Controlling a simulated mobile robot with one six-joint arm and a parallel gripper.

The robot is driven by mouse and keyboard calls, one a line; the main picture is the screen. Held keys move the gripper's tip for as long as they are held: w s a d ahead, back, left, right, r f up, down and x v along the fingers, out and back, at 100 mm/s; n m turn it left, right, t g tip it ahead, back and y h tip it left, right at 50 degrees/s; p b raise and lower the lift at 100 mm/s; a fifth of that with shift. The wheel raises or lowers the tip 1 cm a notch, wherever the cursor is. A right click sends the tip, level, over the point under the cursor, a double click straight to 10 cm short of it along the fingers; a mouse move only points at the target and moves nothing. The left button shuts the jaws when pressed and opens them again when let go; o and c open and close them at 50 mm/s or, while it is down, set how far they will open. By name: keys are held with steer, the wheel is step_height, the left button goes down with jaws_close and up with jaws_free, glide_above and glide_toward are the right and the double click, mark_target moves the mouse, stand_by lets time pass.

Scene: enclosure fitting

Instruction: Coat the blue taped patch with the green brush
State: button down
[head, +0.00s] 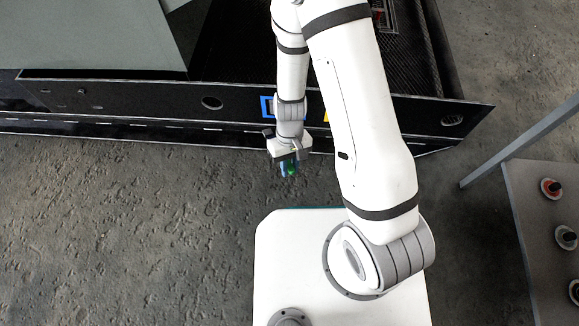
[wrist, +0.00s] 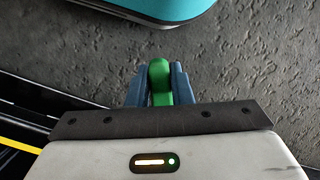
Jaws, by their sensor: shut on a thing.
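My gripper (head: 287,167) hangs over the floor in front of the dark enclosure panel in the head view. In the wrist view my gripper (wrist: 158,84) is shut on the green brush (wrist: 160,75), whose rounded green end shows between the two blue-grey fingers. Only a little of the green brush (head: 291,170) shows in the head view, and its bristles cannot be made out. The blue taped patch (head: 265,105) is on the front of the panel, just behind my wrist. My arm hides much of it, and the brush appears apart from it.
The dark enclosure (head: 150,102) spans the back, with a yellow mark (head: 327,115) right of the blue tape, partly behind my arm. A grey stand (head: 535,215) at the right holds several round items, one red (head: 551,188). The floor at left (head: 120,230) is clear.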

steer(key=shift+w+d+r+p, duration=0.1)
steer(key=shift+w+p, duration=0.1)
steer(key=shift+w, duration=0.7)
steer(key=shift+w+d+f+p, duration=0.1)
steer(key=shift+w+p, duration=0.1)
steer(key=shift+w, duration=0.75)
steer(key=shift+w+d+r+p, duration=0.1)
steer(key=shift+w+p, duration=0.1)
steer(key=shift+w, duration=0.7)
steer(key=shift+w+d, duration=0.1)
steer(key=shift+w, duration=0.55)
